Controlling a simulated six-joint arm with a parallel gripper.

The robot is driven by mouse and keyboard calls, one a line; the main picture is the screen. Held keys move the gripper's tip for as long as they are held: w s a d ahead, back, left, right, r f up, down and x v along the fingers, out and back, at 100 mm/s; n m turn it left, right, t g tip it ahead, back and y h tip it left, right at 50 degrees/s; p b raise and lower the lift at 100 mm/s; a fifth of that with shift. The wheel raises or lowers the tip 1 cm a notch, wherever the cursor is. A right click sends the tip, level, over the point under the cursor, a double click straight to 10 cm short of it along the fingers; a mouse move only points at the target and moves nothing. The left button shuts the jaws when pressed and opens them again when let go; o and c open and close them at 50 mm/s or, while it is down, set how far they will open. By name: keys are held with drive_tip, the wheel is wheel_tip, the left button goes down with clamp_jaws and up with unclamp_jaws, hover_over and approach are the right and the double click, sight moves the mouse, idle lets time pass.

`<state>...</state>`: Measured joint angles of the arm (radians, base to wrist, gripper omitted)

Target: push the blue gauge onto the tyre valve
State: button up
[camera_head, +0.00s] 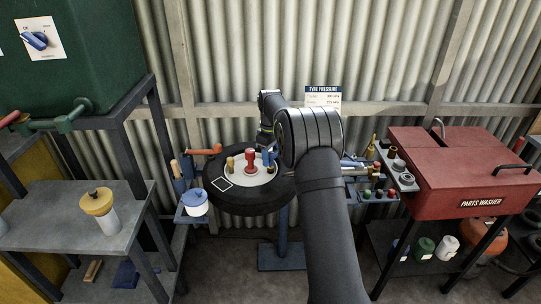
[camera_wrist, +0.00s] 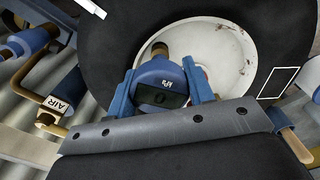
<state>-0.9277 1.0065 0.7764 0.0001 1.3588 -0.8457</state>
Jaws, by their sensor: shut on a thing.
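The blue gauge (camera_wrist: 160,72) sits between the two blue fingers of my gripper (camera_wrist: 161,68) in the wrist view, and the gripper is shut on it. Its display reads 0 kPa, and its brass end (camera_wrist: 159,49) points towards the white wheel rim (camera_wrist: 215,50). The black tyre (camera_wrist: 262,20) lies around this rim. In the head view the tyre (camera_head: 222,196) lies flat on a stand, with my gripper (camera_head: 268,157) over its right part, partly hidden by my arm. I cannot make out the tyre valve; the gauge may hide it.
A red fitting (camera_head: 250,162) and a brass-coloured one (camera_head: 230,164) stand on the wheel's middle. A blue-and-white pot (camera_head: 196,203) is at the left, and a tray of small parts (camera_head: 375,187) at the right. An air fitting (camera_wrist: 55,103) is left in the wrist view.

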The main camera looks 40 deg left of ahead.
drive_tip(key=shift+f, duration=0.65)
idle(0.6)
drive_tip(key=o, duration=0.8)
drive_tip(key=shift+c, duration=0.2)
drive_tip(key=shift+r, duration=0.15)
